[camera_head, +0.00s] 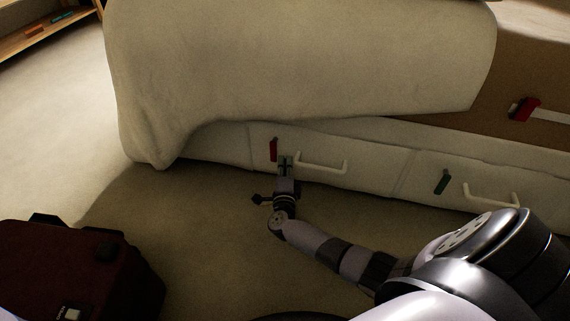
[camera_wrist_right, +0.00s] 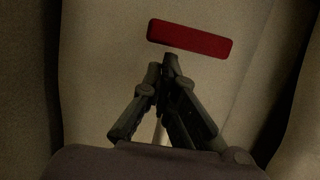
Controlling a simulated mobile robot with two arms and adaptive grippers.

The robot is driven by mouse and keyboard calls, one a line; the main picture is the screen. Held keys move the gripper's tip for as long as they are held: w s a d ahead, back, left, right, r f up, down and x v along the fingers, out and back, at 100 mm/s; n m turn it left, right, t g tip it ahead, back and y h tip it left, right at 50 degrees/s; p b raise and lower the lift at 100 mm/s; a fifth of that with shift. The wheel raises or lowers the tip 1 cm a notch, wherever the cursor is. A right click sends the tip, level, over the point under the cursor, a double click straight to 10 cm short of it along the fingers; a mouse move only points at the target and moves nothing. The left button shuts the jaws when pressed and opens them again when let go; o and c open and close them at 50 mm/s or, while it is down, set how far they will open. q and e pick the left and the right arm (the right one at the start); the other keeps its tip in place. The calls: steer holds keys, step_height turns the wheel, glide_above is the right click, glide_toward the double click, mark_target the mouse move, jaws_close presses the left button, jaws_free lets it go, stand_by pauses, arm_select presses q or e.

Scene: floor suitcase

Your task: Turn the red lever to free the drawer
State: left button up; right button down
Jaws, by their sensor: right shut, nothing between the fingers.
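The red lever (camera_head: 273,149) is on the front of the bed's drawer (camera_head: 330,179), left of that drawer's white handle (camera_head: 322,165). It stands nearly upright in the head view. In the right wrist view the red lever (camera_wrist_right: 190,39) lies across the top, just beyond my fingertips. My right gripper (camera_head: 285,160) is shut and empty, in front of the drawer between the lever and the handle. In the right wrist view my right gripper (camera_wrist_right: 170,62) shows its fingertips together, close below the lever; whether they touch it I cannot tell. My left gripper is not in view.
A second drawer at right has a green lever (camera_head: 442,181) and a white handle (camera_head: 491,194). A cream blanket (camera_head: 300,60) hangs over the bed above the drawers. A dark red suitcase (camera_head: 75,270) is on the floor at lower left. The floor (camera_head: 190,225) between is clear.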

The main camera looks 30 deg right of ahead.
steer(key=shift+w+a+f, duration=0.2)
steer(key=shift+a+f, duration=0.05)
stand_by(0.4)
